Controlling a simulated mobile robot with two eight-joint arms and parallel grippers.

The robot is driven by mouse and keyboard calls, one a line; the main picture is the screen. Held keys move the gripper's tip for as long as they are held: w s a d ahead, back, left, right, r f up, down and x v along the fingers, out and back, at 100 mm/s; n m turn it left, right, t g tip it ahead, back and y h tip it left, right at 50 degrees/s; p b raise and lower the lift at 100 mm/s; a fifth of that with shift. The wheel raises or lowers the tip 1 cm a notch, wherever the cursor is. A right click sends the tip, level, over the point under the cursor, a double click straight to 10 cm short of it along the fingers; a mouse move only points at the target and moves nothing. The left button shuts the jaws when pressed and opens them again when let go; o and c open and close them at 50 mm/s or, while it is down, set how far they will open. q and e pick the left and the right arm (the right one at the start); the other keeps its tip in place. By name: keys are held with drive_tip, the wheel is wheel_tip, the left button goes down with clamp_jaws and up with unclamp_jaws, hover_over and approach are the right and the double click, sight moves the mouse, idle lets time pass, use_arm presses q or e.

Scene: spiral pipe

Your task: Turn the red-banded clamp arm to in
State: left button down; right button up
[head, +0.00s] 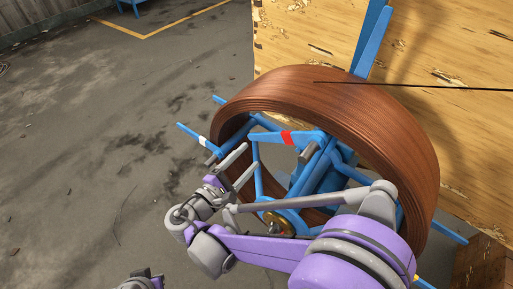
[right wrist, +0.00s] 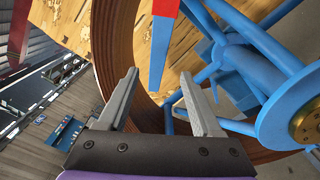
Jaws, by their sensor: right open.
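The red-banded clamp arm (head: 286,137) is a blue tapered bar with a red band, lying across the front of the brown coil (head: 290,82). In the right wrist view the red-banded clamp arm (right wrist: 160,45) points down, its narrow tip showing between my fingers. My right gripper (head: 248,156) is open at the narrow left end of the bar. In the right wrist view my right gripper (right wrist: 159,73) holds nothing; whether a finger touches the bar I cannot tell. A piece of my left arm's end (head: 141,282) shows at the bottom edge; its jaws are unclear.
A white-banded blue arm (head: 203,141) sticks out at the coil's left. A brass hub (head: 278,222) sits on the blue reel frame, partly behind my right arm. A wooden panel (head: 440,55) stands behind the coil. The concrete floor (head: 90,150) at left is open.

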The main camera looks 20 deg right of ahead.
drive_tip(key=v, duration=0.3)
drive_tip(key=shift+s+a, duration=0.25)
idle(0.4)
